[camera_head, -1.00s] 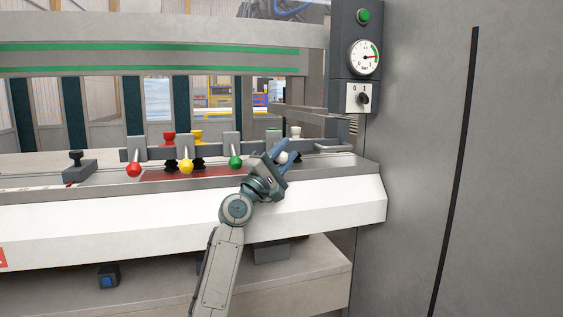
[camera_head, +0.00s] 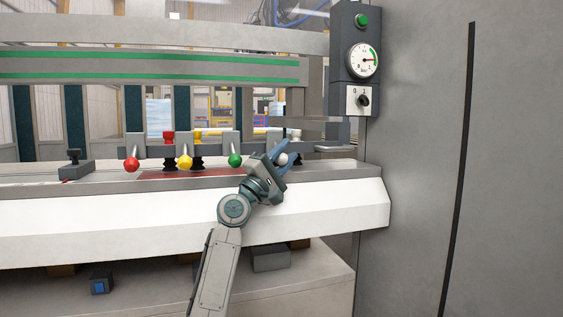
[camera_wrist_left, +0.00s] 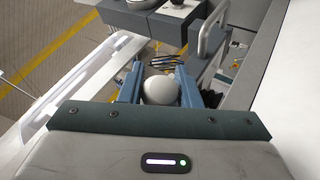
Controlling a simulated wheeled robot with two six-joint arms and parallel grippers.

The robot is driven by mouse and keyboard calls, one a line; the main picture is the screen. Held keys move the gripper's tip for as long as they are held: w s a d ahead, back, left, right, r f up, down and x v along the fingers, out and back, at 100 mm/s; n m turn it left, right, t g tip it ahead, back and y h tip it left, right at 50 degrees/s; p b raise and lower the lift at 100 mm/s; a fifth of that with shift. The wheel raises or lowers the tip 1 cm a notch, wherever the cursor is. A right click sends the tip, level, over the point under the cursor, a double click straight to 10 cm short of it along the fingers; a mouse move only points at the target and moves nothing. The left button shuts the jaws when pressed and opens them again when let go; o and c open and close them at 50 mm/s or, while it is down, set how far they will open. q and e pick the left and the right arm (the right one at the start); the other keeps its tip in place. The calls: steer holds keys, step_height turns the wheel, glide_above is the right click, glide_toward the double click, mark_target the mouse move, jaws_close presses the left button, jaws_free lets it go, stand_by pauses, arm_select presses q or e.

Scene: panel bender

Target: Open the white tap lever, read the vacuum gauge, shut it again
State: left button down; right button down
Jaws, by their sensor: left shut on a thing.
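The white tap lever's round knob (camera_head: 282,159) sits between the blue fingers of my left gripper (camera_head: 280,156) at the right end of the tap row. In the left wrist view the white knob (camera_wrist_left: 160,91) is between both fingers of the left gripper (camera_wrist_left: 161,88), which is shut on it. The lever's stem is mostly hidden by the gripper. The vacuum gauge (camera_head: 363,61) is on the grey control box, with a white dial, a green arc at the upper right and a needle pointing roughly right. My right gripper is not in view.
Red (camera_head: 132,165), yellow (camera_head: 184,162) and green (camera_head: 235,160) tap levers stand left of the gripper. A rotary switch (camera_head: 363,100) is below the gauge, a green button (camera_head: 361,20) above it. A large grey cabinet (camera_head: 425,190) closes off the right side.

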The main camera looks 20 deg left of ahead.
arm_select(q)
steer(key=shift+b, duration=0.3)
stand_by(0.5)
steer(key=c, duration=1.1)
jaws_free()
steer(key=shift+s+a, duration=0.1)
steer(key=shift+a, duration=0.05)
steer(key=shift+o, duration=0.2)
steer(key=p+v, duration=0.1)
steer(key=v, duration=0.9)
steer(key=shift+s+a+f, duration=0.2)
steer(key=shift+s+f, duration=0.05)
